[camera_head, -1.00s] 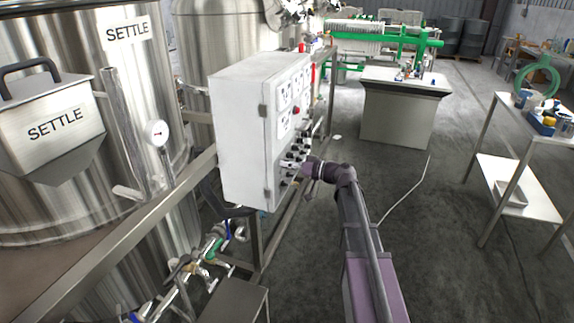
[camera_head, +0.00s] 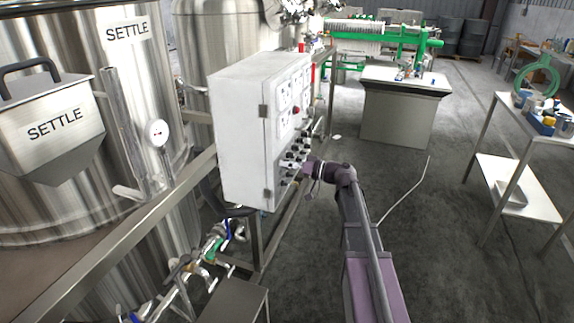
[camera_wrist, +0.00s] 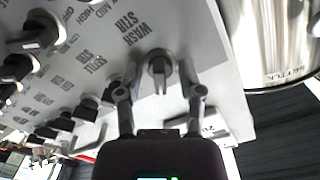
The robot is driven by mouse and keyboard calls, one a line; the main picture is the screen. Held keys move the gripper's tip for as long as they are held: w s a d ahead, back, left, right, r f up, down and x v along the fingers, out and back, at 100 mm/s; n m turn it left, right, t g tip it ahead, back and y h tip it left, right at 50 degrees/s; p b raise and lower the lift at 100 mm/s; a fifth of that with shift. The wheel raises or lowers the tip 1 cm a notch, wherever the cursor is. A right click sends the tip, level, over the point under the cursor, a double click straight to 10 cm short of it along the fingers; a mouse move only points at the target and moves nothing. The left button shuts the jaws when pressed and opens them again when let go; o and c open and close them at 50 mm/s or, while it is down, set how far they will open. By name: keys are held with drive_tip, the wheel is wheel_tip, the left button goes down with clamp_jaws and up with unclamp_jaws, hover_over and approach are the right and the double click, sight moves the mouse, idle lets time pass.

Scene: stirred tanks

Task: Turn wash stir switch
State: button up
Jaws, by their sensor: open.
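The wash stir switch (camera_wrist: 159,69) is a black rotary knob on the panel, beside the printed "WASH STIR" label in the wrist view. Its pointer ridge runs down the picture, toward my gripper. My gripper (camera_wrist: 157,90) is open, with one finger to the left of the knob and one to the right. Gaps show between the fingers and the knob, so it does not look gripped. In the head view my gripper (camera_head: 306,175) is at the lower front of the white control cabinet (camera_head: 240,130), and it hides part of the lower knobs.
Several other black knobs sit close by, including one (camera_wrist: 87,107) left of my gripper. A red button (camera_head: 296,110) is higher on the cabinet. Settle tanks (camera_head: 110,110) and pipes stand at left. The floor (camera_head: 420,230) at right is open, with a cable on it.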

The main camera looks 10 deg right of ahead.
drive_tip(key=v, duration=1.2)
drive_tip(key=shift+a, duration=0.1)
idle(0.4)
drive_tip(key=s+a+f+m+g+h, duration=0.3)
drive_tip(key=s+a+f+g+h, duration=0.65)
drive_tip(key=s+f, duration=0.55)
drive_tip(key=s+f+m+h, duration=0.3)
drive_tip(key=s+h, duration=0.3)
wheel_tip(320, 180, up, 13)
drive_tip(key=p, duration=1.3)
drive_tip(key=shift+w+d, duration=0.3)
drive_tip(key=shift+a+f+t, duration=0.1)
drive_tip(key=shift+f+t, duration=0.1)
drive_tip(key=shift+t, duration=0.05)
